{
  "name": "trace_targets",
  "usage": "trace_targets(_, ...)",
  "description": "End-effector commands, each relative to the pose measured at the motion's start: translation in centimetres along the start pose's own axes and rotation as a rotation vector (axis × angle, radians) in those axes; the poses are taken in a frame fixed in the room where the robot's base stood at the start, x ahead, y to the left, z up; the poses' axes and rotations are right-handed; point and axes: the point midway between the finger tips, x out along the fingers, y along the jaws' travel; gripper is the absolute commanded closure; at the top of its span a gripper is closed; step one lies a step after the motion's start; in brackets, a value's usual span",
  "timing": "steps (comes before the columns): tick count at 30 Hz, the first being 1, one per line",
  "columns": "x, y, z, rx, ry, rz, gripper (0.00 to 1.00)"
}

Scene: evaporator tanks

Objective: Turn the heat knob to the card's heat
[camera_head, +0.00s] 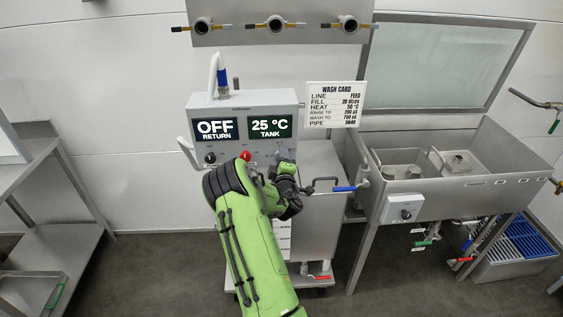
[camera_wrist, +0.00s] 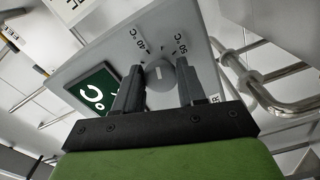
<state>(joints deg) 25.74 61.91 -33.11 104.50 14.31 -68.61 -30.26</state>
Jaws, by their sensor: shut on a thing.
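The wash card (camera_head: 337,104) hangs to the right of the control box and reads HEAT 50 °C. The control box (camera_head: 242,106) shows OFF on the RETURN display (camera_head: 217,129) and 25 °C on the TANK display (camera_head: 270,126). My gripper (camera_head: 284,160) is at the box's lower right and hides the heat knob in the head view. In the wrist view my gripper (camera_wrist: 158,76) has one finger on each side of the grey round heat knob (camera_wrist: 161,77), shut on it. A pale mark shows on the knob. Temperature labels (camera_wrist: 136,40) stand around it; their small digits are hard to read.
A red button (camera_head: 245,155) and a black knob (camera_head: 210,158) sit left of my gripper. A blue-handled valve (camera_head: 343,189) is on the right. A steel sink (camera_head: 450,165) stands farther right and a steel table (camera_head: 35,160) at the left.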

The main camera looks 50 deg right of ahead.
Motion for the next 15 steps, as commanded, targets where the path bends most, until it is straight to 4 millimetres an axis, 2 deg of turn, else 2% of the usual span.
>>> trace_targets(15,-0.03,-0.50,0.14,0.488,-0.002,0.000,0.90)
